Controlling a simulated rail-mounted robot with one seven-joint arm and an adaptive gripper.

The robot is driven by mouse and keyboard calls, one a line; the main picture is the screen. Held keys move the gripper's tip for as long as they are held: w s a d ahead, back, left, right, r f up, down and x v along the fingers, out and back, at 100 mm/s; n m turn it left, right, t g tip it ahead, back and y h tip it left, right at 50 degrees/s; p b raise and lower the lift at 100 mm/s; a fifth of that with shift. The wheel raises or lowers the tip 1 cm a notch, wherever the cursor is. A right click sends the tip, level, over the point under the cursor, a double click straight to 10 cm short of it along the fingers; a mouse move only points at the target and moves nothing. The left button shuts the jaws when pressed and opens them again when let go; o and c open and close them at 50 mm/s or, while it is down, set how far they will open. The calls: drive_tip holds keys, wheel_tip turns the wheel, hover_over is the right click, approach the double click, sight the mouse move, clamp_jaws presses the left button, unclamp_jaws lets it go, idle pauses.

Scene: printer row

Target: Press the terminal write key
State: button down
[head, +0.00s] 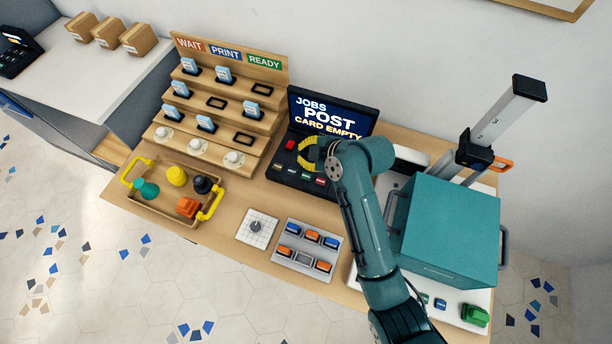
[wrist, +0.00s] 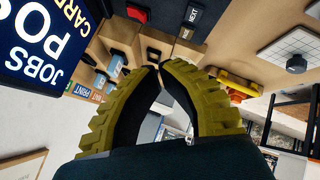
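The terminal (head: 332,112) stands at the back of the bench, its lit screen reading "JOBS", "POST" and "CARD EMPTY"; part of the screen also shows in the wrist view (wrist: 42,42). Its dark key panel has a red key (head: 290,145) at the upper left and a row of small coloured keys (head: 291,170) along the front. In the wrist view one key label reads "NEXT" (wrist: 193,14); I cannot read a write label. My gripper (head: 303,153) is over the key panel, beside the red key. Its yellow fingers (wrist: 162,66) come together at the tips, with nothing between them.
A stepped card rack (head: 270,75) stands left of the terminal. A tray with yellow handles (head: 213,206), a white tile with a knob (head: 257,226) and a grey switch panel (head: 306,250) lie in front. A teal box (head: 450,230) stands right of my arm.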

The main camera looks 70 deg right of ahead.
drive_tip(key=b, duration=0.5)
hover_over(305, 174)
wheel_tip(305, 174, down, 6)
drive_tip(key=shift+r, duration=0.1)
drive_tip(key=shift+f, duration=0.95)
drive_tip(key=shift+f+b, duration=0.1)
drive_tip(key=shift+b, duration=0.2)
drive_tip(key=shift+f, duration=0.3)
drive_tip(key=shift+f, duration=0.45)
idle(0.5)
drive_tip(key=shift+r+p, duration=0.75)
drive_tip(key=shift+r, duration=0.1)
drive_tip(key=shift+r, duration=0.1)
